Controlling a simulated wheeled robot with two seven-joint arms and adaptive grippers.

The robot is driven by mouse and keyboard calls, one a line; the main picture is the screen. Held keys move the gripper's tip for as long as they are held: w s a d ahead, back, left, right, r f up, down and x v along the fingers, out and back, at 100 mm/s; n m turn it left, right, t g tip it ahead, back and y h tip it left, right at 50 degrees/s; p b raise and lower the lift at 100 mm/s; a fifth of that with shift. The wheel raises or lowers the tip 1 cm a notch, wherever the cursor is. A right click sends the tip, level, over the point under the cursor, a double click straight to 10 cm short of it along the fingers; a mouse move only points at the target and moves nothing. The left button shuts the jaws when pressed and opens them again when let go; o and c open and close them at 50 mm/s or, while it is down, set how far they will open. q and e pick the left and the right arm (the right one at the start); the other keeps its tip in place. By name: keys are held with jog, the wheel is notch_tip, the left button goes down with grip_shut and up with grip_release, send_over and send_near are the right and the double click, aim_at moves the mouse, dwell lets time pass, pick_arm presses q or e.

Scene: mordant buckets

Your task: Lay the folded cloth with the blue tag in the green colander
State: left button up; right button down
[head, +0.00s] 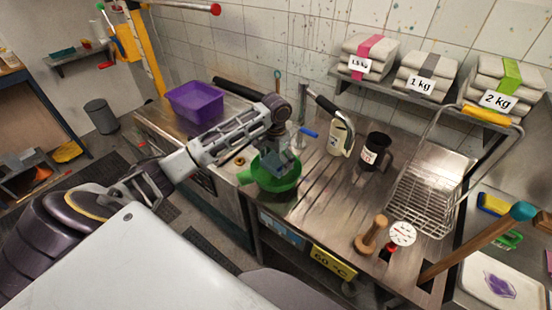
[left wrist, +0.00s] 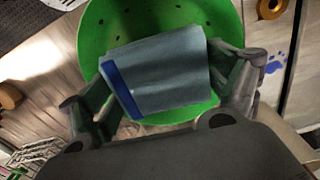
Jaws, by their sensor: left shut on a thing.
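The green colander (head: 264,180) stands on the metal counter near its front left part. It also fills the upper middle of the left wrist view (left wrist: 100,40). The folded cloth (left wrist: 170,72) is grey-blue with a blue tag (left wrist: 122,90) along one edge. It lies between the fingers of my left gripper (left wrist: 165,95), which is shut on it. In the head view the cloth (head: 268,163) and my left gripper (head: 275,155) are over the colander's opening. I cannot tell whether the cloth touches the colander's inside. My right gripper is not in view.
A purple tub (head: 195,102) stands left of the colander. A pale jug (head: 340,137) and a black mug (head: 374,150) stand to the right. A wire rack (head: 425,195), a wooden spool-shaped thing (head: 371,235) and a dial (head: 401,235) are farther right. Bare counter lies between.

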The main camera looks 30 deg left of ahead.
pick_arm(q)
jog(key=shift+f, duration=0.65)
jog(key=o, duration=0.9)
jog(key=shift+o, duration=0.2)
jog(key=shift+r, duration=0.1)
notch_tip(320, 180, up, 12)
jog(key=shift+s+f, duration=0.15)
jog(key=shift+f, duration=0.05)
dwell(1.3)
